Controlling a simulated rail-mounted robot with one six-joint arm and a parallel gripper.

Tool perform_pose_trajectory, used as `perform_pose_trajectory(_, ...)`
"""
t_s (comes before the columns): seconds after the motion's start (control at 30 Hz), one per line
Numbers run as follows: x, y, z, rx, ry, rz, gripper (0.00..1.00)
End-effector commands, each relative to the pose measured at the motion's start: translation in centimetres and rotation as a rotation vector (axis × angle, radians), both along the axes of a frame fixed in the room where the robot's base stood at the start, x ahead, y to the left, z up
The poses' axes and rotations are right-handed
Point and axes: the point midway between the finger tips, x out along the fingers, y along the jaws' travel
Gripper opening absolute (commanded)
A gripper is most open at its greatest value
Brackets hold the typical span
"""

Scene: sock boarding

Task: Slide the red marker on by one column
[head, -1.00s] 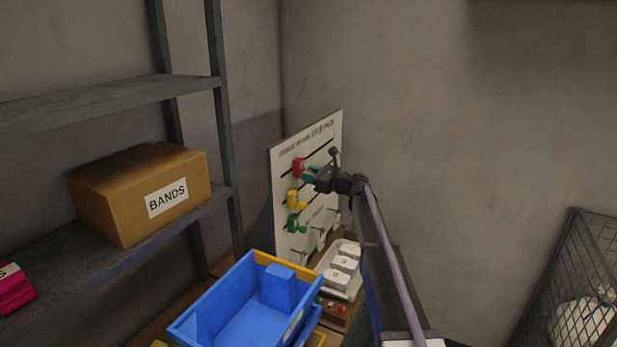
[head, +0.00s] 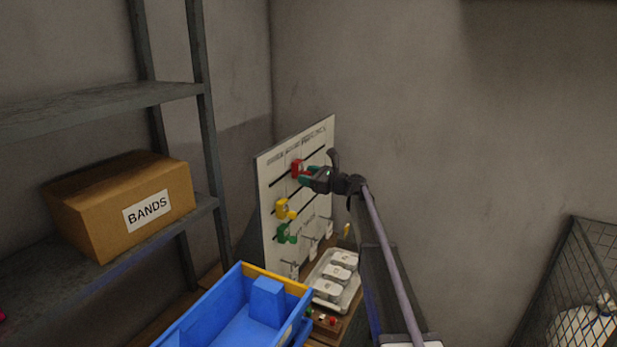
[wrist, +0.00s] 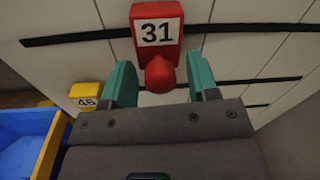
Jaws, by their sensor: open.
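The red marker (wrist: 157,32) has a white label reading 31 and a round red knob. It sits on the top dark rail of the white board (head: 270,213), and it also shows in the head view (head: 297,168). My gripper (wrist: 162,84) is open, with one teal finger on each side of the red knob in the wrist view. I cannot tell whether either finger touches it. In the head view my gripper (head: 307,174) is at the board, just right of the red marker.
A yellow marker (head: 283,208) and a green marker (head: 286,233) sit on lower rails. A blue bin (head: 220,318) and a tray of white pieces (head: 335,280) lie below the board. A BANDS box (head: 115,205) stands on the shelf at left. The wall at right is bare.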

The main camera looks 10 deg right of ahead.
Motion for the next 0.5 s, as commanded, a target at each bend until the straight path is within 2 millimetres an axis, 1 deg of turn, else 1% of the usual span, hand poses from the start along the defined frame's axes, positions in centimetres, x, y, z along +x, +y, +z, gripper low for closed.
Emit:
perform_pose_trajectory(0.07,0.0,-0.1,0.0,0.000,0.000,0.000,0.54)
perform_pose_trajectory(0.17,-0.6,-0.7,0.0,0.000,0.000,-0.002,0.54)
perform_pose_trajectory(0.27,-1.9,-2.1,0.0,0.000,0.000,-0.002,0.54)
perform_pose_trajectory(0.4,-4.3,-4.8,0.0,0.000,0.000,-0.002,0.54)
perform_pose_trajectory(0.5,-5.8,-6.5,0.0,0.000,0.000,-0.002,0.54)
